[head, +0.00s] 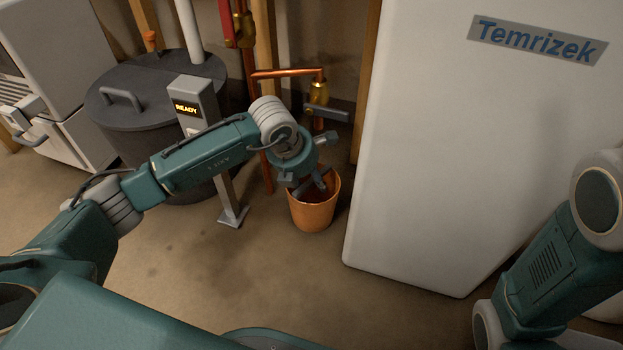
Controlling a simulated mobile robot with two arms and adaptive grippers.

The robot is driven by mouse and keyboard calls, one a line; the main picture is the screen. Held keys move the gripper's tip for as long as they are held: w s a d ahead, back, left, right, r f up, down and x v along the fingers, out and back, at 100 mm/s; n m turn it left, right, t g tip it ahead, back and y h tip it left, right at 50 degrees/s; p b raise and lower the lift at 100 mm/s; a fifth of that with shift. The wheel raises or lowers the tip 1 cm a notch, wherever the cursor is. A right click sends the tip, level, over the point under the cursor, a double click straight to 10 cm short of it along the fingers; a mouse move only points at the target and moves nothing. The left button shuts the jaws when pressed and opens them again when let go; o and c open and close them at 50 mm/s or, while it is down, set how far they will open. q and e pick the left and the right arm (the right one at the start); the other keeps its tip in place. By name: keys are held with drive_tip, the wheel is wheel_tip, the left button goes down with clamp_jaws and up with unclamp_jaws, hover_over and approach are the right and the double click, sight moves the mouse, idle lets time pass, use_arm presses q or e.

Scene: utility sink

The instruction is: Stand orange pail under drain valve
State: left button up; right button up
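The orange pail (314,214) is upright at the centre of the head view, apparently on the floor, with its dark inside showing. The brass drain valve (320,91) with a grey lever sits on a copper pipe above and behind it. A short copper outlet (318,124) points down from the valve, and my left wrist covers the space below it. My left gripper (314,188) points down at the pail's mouth, its grey fingers overlapping the far rim and opening. Whether the fingers grip the pail is unclear. My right gripper is out of view; only that arm shows.
A grey post with a READY display (187,108) stands left of the pail. Behind it is a dark lidded tank (140,85). A large white cabinet (440,150) stands close on the pail's right. The floor (240,275) in front is clear.

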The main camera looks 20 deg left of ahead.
use_arm(q)
drive_tip(key=p+v, duration=0.4)
drive_tip(key=shift+w, duration=0.2)
drive_tip(key=s+a+p, duration=0.5)
drive_tip(key=s, duration=0.6)
drive_tip(key=shift+f, duration=0.4)
